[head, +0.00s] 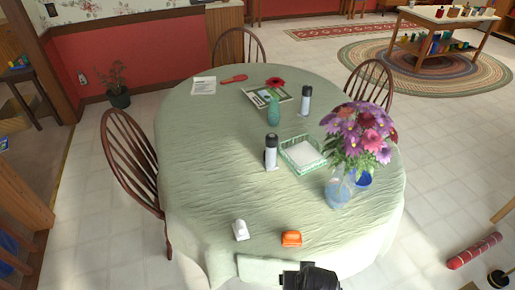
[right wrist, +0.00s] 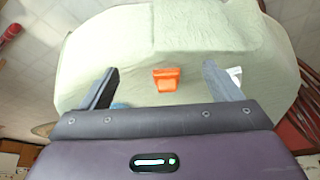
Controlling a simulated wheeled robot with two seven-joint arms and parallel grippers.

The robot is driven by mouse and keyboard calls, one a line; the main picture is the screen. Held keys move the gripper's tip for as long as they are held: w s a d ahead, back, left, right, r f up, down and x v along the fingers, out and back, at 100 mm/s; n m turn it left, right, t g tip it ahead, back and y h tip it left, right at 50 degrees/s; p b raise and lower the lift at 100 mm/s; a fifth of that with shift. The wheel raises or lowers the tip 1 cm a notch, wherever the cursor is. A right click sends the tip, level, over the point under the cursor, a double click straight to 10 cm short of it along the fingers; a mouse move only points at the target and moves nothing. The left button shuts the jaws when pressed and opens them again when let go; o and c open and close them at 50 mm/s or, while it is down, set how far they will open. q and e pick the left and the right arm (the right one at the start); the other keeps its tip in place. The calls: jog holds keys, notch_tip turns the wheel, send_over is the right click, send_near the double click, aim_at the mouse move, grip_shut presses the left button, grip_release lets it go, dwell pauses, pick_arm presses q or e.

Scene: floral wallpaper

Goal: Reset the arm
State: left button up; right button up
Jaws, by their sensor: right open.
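My right gripper (head: 310,278) shows as a dark shape at the bottom edge of the head view, by the table's near edge. In the right wrist view the right gripper (right wrist: 160,72) has its two fingers wide apart, with nothing held. An orange object (head: 291,239) lies on the table's near part, apart from the gripper. It also shows between the fingers in the right wrist view (right wrist: 166,79), on the cloth beyond them. A white object (head: 240,230) lies to its left in the head view. My left gripper is not in view.
The round table (head: 190,150) has a pale green cloth. A red roller (head: 474,250) lies at right.

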jog(key=s+d+f+n+g+h+b, duration=0.1)
jog(key=s+d+f+n+b, duration=0.3)
jog(key=f, duration=1)
jog(key=s+d+f+m+h, duration=0.15)
jog(key=d+f, duration=0.45)
jog(key=f, duration=0.8)
pick_arm(q)
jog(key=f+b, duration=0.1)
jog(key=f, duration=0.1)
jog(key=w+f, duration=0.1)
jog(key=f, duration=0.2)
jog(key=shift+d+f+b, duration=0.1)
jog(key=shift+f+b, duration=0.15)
jog(key=shift+b, duration=0.1)
pick_arm(e)
jog(key=s+f+g+y, duration=0.1)
jog(key=s+f, duration=0.6)
jog(key=s, duration=0.3)
jog(key=s+d+f+g+y, duration=0.1)
jog(key=s+f, duration=0.7)
jog(key=s, duration=0.3)
jog(key=shift+d+g+y, duration=0.25)
jog(key=shift+g+y, duration=0.05)
jog(key=shift+y, duration=0.05)
jog(key=shift+f, duration=0.1)
